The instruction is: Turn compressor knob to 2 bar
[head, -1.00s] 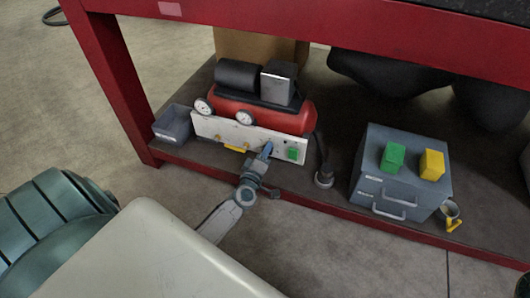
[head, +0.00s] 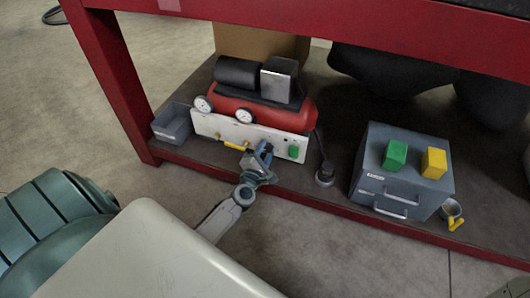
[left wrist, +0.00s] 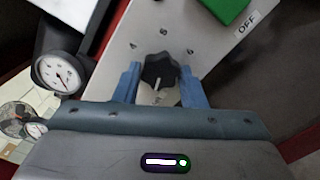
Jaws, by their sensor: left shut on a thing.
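The red compressor (head: 285,117) stands on the lower shelf, with a pale control panel (head: 215,127) along its front. My left gripper (head: 265,150) is at the right part of this panel. In the left wrist view, its blue fingers (left wrist: 161,84) are shut on the sides of the black knob (left wrist: 160,68). A white pointer mark shows on the knob's lower side, and small scale numbers stand on the panel beyond it. In the head view the gripper hides the knob.
A round gauge (left wrist: 62,72) is left of the knob in the left wrist view. A green block (left wrist: 225,8) is near the OFF label. A grey drawer box (head: 365,160), a grey bin (head: 170,124) and the red shelf edge (head: 300,203) are nearby.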

